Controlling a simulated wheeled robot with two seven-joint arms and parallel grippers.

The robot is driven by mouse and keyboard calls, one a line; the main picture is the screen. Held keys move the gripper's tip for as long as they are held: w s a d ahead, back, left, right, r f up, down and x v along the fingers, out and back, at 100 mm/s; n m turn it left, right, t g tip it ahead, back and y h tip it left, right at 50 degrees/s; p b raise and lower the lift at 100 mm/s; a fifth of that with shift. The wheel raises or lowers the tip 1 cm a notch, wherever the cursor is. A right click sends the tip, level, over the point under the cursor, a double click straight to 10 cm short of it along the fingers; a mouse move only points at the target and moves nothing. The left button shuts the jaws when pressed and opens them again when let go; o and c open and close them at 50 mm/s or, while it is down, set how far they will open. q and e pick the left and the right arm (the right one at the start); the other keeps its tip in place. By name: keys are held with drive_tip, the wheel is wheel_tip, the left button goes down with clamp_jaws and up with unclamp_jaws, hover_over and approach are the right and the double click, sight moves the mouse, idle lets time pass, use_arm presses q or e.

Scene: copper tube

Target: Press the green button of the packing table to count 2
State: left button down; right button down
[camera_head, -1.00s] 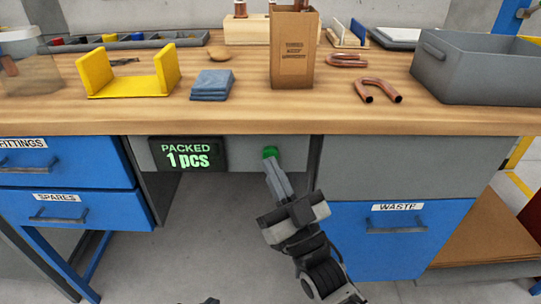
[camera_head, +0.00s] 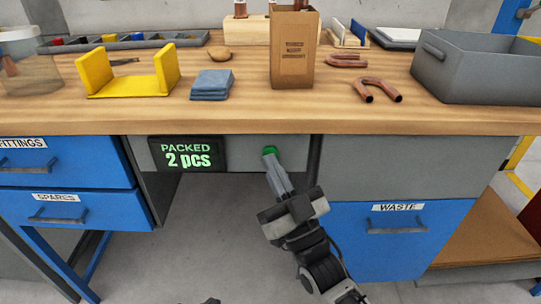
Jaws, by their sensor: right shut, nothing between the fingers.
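The green button (camera_head: 270,150) sits on the grey front panel under the packing table's (camera_head: 330,122) wooden top. The counter display (camera_head: 187,155) to its left reads "PACKED 2 pcs". My right gripper (camera_head: 272,160) is shut and empty. Its fingertips are at the button, just below it, and cover its lower part. I cannot tell whether the tips touch it. My left gripper is not clearly visible; only a small dark shape shows at the bottom edge.
On the tabletop stand a brown paper bag (camera_head: 292,50), a yellow bracket (camera_head: 128,72), folded blue cloths (camera_head: 211,84), bent copper tubes (camera_head: 378,91) and a grey bin (camera_head: 475,75). Blue drawers flank the open space under the panel.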

idle(0.4)
drive_tip(key=shift+s+p, duration=0.45)
drive_tip(key=shift+s, duration=0.45)
drive_tip(key=s+p, duration=0.2)
drive_tip(key=s, duration=0.3)
drive_tip(key=shift+s+a, duration=0.1)
drive_tip(key=shift+f, duration=0.1)
idle(0.4)
